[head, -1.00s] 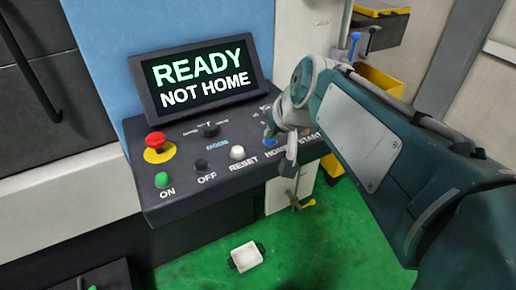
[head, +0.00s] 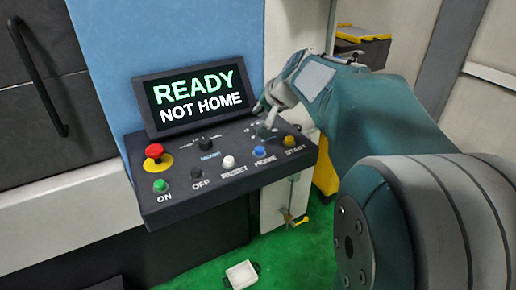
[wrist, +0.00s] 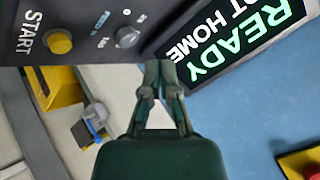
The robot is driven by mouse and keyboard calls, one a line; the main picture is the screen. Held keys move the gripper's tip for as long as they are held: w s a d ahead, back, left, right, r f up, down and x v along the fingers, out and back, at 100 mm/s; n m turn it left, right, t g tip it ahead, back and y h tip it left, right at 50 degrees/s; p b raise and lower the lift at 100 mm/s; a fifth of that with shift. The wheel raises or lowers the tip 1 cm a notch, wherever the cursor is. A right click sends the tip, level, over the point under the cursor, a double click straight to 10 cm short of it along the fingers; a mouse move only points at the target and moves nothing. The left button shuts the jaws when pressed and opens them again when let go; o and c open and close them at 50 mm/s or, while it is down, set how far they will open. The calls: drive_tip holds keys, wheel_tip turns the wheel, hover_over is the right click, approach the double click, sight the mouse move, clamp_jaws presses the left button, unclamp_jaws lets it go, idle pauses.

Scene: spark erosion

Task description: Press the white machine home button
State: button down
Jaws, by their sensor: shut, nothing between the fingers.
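The blue HOME button (head: 259,152) sits near the right end of the dark control panel's (head: 180,207) front row, between the white RESET button (head: 228,162) and the yellow START button (head: 290,141). My gripper (head: 265,129) is shut and empty, over the rear right part of the panel, behind the HOME button. In the wrist view my gripper (wrist: 161,70) points at the panel's back edge below the screen. The START button (wrist: 58,41) and a grey knob (wrist: 128,37) show there; the HOME button does not. I cannot tell whether the fingertips touch the panel.
The screen (head: 197,95) reads READY NOT HOME. A red emergency stop (head: 154,152), a green ON button (head: 160,185) and a dark OFF button (head: 197,174) are on the panel's left. A white tray (head: 241,274) lies on the green floor.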

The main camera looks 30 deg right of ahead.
sight(260, 149)
drive_tip(key=shift+a+f, duration=0.1)
drive_tip(key=shift+f, duration=4.2)
drive_tip(key=shift+f, duration=0.35)
drive_tip(key=shift+f, duration=0.45)
drive_tip(key=shift+r, duration=3.4)
